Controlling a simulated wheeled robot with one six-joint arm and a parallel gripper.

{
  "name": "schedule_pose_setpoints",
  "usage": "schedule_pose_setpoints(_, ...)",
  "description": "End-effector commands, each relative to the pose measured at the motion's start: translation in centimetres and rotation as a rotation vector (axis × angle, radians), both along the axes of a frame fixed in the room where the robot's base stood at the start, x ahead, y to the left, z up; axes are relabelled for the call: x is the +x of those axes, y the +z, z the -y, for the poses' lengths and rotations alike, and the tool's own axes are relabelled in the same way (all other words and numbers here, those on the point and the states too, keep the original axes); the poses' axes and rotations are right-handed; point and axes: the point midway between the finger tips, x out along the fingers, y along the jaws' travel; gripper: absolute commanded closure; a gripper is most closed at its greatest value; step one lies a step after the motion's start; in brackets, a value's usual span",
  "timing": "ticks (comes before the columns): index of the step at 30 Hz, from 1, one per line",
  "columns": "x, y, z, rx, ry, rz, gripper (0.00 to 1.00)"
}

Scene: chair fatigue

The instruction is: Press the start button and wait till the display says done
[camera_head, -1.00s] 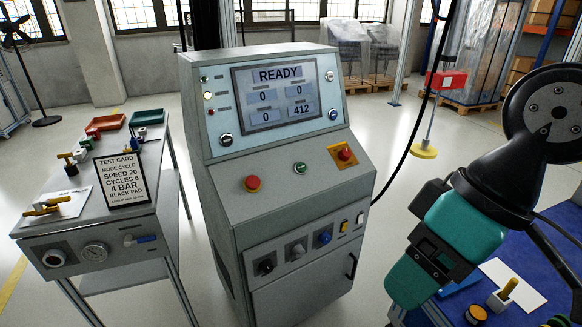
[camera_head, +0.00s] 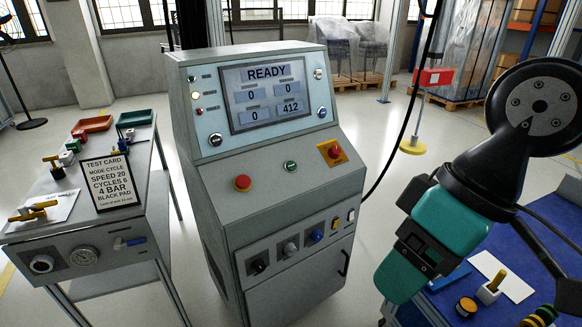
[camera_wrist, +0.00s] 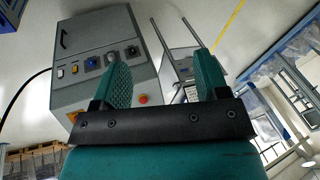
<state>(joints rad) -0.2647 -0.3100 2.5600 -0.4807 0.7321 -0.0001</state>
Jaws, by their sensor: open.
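The grey control console (camera_head: 268,190) stands in the middle of the head view. Its display (camera_head: 277,93) reads READY, with 0, 0, 0 and 412 below. A green button (camera_head: 290,167) sits on the sloped panel between a red button (camera_head: 242,182) and a red button on a yellow plate (camera_head: 333,152). I cannot read labels on the buttons.
A side table (camera_head: 90,225) at the left holds a test card (camera_head: 112,181), trays, a gauge and valves. A blue-topped bench (camera_head: 500,262) with small parts is at the lower right. Floor shows between console and bench.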

Motion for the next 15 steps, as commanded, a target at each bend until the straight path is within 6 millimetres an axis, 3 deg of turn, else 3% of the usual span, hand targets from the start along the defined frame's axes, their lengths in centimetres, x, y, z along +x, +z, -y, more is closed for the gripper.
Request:
schedule_pose_setpoints(8,0.0,0.0,0.0,0.0,0.0,0.0,0.35)
schedule_pose_setpoints(15,0.0,0.0,0.0,0.0,0.0,0.0,0.9)
